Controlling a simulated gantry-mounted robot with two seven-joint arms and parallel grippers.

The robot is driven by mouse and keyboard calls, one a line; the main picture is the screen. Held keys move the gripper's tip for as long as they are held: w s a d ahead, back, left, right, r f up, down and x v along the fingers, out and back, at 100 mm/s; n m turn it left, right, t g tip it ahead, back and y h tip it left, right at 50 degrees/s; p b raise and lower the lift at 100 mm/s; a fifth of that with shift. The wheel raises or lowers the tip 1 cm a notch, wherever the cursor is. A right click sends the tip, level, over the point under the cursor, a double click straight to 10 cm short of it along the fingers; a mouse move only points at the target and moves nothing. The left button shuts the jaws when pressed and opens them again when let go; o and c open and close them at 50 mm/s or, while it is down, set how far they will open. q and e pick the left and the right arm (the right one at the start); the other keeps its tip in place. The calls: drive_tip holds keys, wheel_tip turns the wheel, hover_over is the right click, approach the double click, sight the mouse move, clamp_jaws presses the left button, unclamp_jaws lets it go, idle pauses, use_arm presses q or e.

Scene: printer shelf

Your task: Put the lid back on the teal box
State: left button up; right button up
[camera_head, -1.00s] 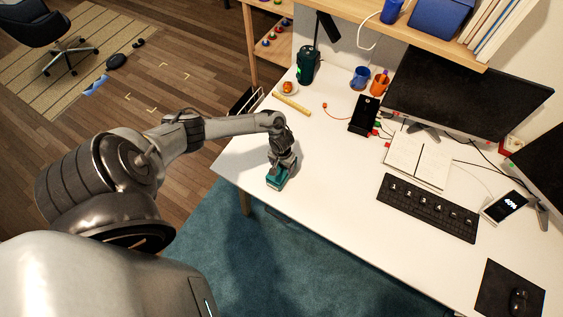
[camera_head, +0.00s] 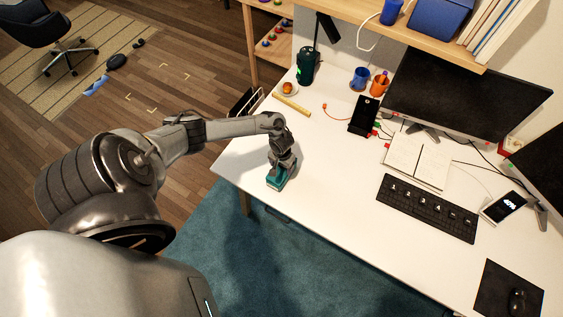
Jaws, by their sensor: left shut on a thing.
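The teal box (camera_head: 276,179) stands on the white desk near its front left edge. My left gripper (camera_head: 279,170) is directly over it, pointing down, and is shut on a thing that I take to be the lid. The gripper covers most of the box's top, so I cannot tell the lid apart from the box or whether the lid sits flat on it. My right gripper is not in view.
The white desk (camera_head: 330,185) is clear around the box. A wooden ruler (camera_head: 292,104) and a dark green cylinder (camera_head: 305,67) are behind.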

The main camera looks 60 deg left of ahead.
use_arm(q)
drive_tip(key=shift+p, duration=0.35)
idle(0.7)
idle(0.7)
drive_tip(key=shift+f, duration=0.2)
idle(0.5)
drive_tip(key=shift+p, duration=0.35)
drive_tip(key=shift+f, duration=0.1)
idle(0.4)
drive_tip(key=o, duration=1)
drive_tip(key=shift+o, duration=0.2)
